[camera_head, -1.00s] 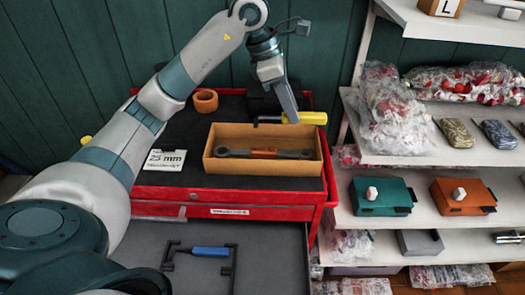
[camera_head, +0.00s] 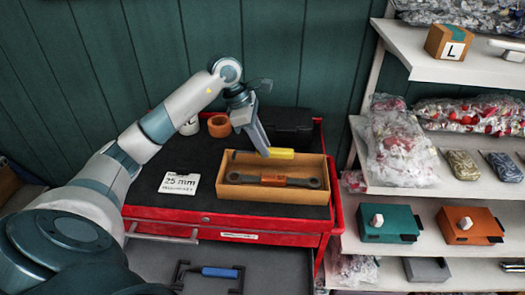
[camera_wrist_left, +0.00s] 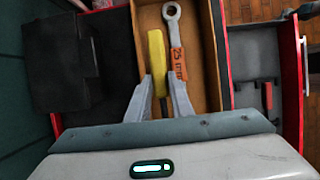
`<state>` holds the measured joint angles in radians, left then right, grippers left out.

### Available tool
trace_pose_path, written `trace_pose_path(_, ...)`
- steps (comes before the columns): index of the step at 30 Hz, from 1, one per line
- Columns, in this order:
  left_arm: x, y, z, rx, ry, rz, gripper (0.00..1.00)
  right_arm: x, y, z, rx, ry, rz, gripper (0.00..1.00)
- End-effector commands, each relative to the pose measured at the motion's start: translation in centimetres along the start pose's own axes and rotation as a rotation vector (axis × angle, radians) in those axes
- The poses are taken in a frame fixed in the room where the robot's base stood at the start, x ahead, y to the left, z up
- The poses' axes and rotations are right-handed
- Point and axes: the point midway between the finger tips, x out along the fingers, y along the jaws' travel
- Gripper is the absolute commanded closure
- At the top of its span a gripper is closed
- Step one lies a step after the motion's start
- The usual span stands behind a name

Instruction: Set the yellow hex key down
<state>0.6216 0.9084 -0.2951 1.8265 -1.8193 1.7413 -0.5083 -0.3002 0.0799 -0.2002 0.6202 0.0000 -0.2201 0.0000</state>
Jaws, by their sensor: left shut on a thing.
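The yellow hex key (camera_head: 281,153) has a yellow sleeve and a dark shaft. In the head view the key lies across the back wall line of the wooden tray (camera_head: 272,193). In the left wrist view the yellow sleeve (camera_wrist_left: 157,55) is over the tray, left of and alongside the wrench (camera_wrist_left: 172,12). Whether the key touches the tray floor cannot be told. My right gripper is not in view.
The wrench with an orange "25 mm" label (camera_head: 273,180) lies in the tray on the red cabinet (camera_head: 180,213). A white card (camera_head: 180,183), an orange ring (camera_head: 218,126) and a black case (camera_head: 289,122) are nearby. A blue hex key (camera_head: 220,272) lies in the open drawer below.

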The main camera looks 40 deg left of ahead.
Motion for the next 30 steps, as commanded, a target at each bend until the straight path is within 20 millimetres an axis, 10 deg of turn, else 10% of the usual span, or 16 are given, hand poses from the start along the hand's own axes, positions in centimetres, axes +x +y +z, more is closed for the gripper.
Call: trace_pose_path(30, 3.7, 0.1, -1.6, 0.0, -0.001, 0.001, 1.0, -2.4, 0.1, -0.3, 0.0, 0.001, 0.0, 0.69)
